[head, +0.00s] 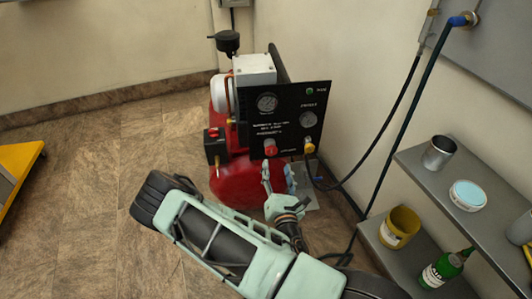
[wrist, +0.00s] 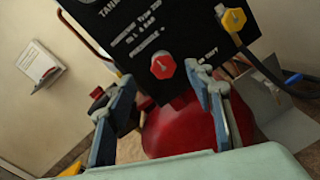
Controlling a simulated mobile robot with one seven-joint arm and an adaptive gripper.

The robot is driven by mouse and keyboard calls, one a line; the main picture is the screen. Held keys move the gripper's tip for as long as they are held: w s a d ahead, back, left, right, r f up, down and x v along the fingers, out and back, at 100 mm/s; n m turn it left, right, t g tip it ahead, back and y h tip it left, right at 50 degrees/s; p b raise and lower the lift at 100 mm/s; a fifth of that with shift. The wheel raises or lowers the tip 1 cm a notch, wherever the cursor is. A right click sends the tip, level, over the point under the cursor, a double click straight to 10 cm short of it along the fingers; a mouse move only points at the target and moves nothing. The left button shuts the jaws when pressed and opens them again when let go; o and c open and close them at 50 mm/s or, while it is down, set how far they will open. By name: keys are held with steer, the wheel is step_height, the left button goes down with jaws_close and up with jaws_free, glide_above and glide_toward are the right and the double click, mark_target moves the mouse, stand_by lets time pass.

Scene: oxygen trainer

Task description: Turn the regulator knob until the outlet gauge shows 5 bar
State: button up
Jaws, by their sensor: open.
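The red regulator knob (head: 270,147) sits low on the black panel (head: 290,96) of a red compressor. In the wrist view the knob (wrist: 163,66) faces me, with a white mark on its face. My gripper (wrist: 161,78) is open, with one finger on each side of the knob in the picture; I see no contact. In the head view my gripper (head: 278,168) is just below the knob. Two round gauges are on the panel, one at the upper left (head: 267,102) and one at the right (head: 308,119). Their readings are too small to tell.
A yellow fitting (head: 309,146) with a dark hose is right of the knob. The red tank (head: 228,178) is below the panel. A grey shelf (head: 470,218) with cans and a green bottle (head: 446,268) stands at the right.

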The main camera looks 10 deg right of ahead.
mark_target(273, 152)
steer(key=w, duration=0.3)
steer(key=w+f+n+b, duration=0.1)
steer(key=w, duration=0.2)
steer(key=w+n+y, duration=0.1)
steer(key=w, duration=0.2)
steer(key=shift+w+f+b, duration=0.15)
steer(key=shift+w+b, duration=0.05)
steer(key=shift+b, duration=0.1)
steer(key=shift+c, duration=0.3)
steer(key=c, duration=1.1)
steer(key=m, duration=0.4)
steer(key=shift+d+b, duration=0.15)
steer(key=shift+b, duration=0.2)
steer(key=shift+f+m, duration=0.15)
steer(key=shift+m, duration=2.05)
